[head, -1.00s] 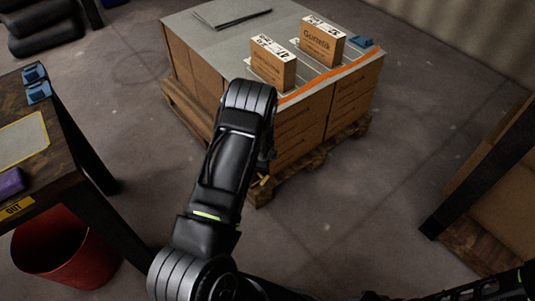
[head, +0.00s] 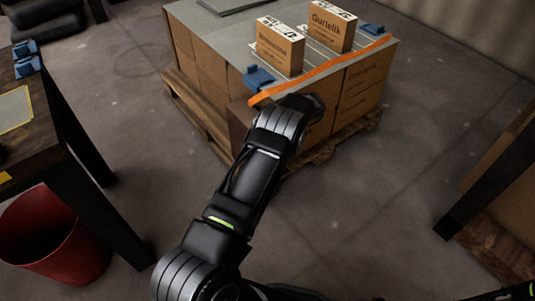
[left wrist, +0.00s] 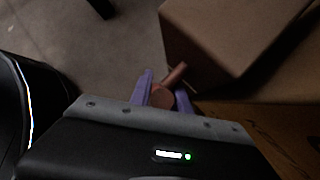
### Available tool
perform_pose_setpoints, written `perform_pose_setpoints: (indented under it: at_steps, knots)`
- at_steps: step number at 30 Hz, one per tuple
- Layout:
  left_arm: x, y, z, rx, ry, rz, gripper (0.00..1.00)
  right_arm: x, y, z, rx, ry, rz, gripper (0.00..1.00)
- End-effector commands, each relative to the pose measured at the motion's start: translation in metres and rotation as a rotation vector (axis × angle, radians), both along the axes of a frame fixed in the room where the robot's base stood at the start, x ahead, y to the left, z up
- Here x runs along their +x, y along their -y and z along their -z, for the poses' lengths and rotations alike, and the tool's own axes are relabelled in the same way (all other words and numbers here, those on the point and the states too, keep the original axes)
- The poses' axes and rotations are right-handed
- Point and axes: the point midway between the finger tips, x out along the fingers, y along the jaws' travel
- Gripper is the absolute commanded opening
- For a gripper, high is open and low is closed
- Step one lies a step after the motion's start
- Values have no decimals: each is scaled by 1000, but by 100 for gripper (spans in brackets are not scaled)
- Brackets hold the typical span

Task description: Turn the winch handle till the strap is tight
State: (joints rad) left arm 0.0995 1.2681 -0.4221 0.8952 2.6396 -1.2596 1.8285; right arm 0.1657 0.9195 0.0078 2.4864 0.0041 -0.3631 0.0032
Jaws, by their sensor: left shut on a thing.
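An orange strap (head: 335,66) runs over the top of the stacked load, between two blue corner pieces, the near one (head: 258,78) and the far one (head: 372,28). In the left wrist view the purple fingers of my left gripper (left wrist: 166,92) are shut on a reddish-brown handle (left wrist: 176,74), which sticks out beyond them beside a carton. In the head view my left arm reaches to the near side of the load and hides the gripper, the handle and any winch body. How tight the strap is I cannot tell. My right gripper is out of view.
Two small labelled cartons, the nearer (head: 280,47) and the farther (head: 332,27), stand on the load. The load rests on a wooden pallet (head: 200,112). A dark table (head: 45,125) and a red bin (head: 52,240) are at left. A dark post (head: 490,180) stands at right. The floor between is clear.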

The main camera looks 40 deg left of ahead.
Motion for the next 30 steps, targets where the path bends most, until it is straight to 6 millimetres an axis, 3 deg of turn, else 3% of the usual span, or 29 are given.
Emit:
perform_pose_setpoints:
  at_steps: [7, 21, 22, 27, 30]
  knots:
    - [-9, -6, 0, 34, -99, -11, 0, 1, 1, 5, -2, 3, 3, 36]
    - [-11, -8, -3, 41, -119, -14, 0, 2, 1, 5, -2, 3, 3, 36]
    - [-11, -8, -3, 41, -119, -14, 25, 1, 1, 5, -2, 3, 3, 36]
    - [-9, -8, -3, 41, -116, -13, 39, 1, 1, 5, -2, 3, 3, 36]
    - [-8, -7, -4, 41, -113, -11, 40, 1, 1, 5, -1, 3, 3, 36]
